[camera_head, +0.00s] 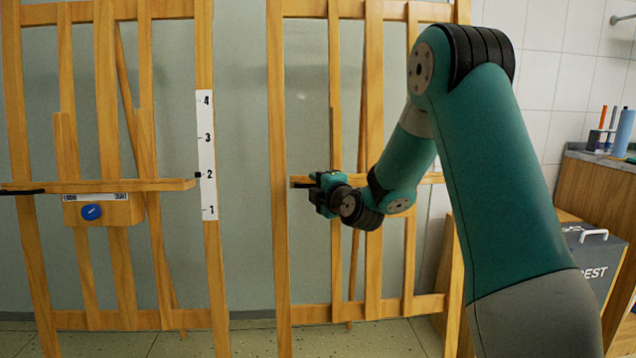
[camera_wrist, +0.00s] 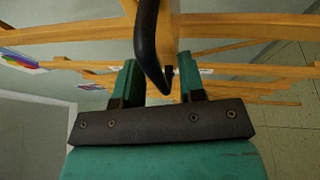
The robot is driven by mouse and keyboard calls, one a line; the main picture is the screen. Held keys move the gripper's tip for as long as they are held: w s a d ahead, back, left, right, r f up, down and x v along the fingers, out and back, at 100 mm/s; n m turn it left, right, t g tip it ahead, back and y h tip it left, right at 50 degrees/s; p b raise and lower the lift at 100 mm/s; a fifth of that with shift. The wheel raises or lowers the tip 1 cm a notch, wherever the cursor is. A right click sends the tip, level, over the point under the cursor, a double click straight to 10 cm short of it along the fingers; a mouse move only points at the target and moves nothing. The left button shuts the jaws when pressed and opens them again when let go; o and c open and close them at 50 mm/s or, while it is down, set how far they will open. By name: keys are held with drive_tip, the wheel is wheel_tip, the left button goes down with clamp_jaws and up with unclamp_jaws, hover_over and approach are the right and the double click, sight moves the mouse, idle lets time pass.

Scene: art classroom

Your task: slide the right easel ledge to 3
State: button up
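The right easel (camera_head: 277,120) stands at the middle of the head view. Its wooden ledge (camera_head: 299,182) runs level behind my gripper (camera_head: 318,192), and my arm covers much of its right part. The number scale of this easel is hidden behind my arm, so I cannot read the ledge's height. In the wrist view a black curved handle (camera_wrist: 148,45) passes between the two green fingers of my gripper (camera_wrist: 160,82). The fingers stand apart, with a narrow gap visible on the handle's right side. I see no firm grip on it.
The left easel (camera_head: 203,50) has a ledge (camera_head: 160,185) near 2 on its scale (camera_head: 207,150), a blue knob (camera_head: 91,212) and a black handle (camera_head: 22,191). At the right are a grey bin (camera_head: 590,250) and a counter (camera_head: 600,165) with bottles. Floor between the easels is clear.

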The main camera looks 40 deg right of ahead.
clamp_jaws()
wheel_tip(320, 180, up, 10)
drive_tip(key=w+p, duration=0.1)
drive_tip(key=shift+w+d, duration=0.3)
drive_tip(key=shift+d, duration=0.15)
unclamp_jaws()
drive_tip(key=s+a+b, duration=0.2)
drive_tip(key=s, duration=1.5)
drive_tip(key=shift+s+a, duration=0.15)
drive_tip(key=shift+a, duration=0.25)
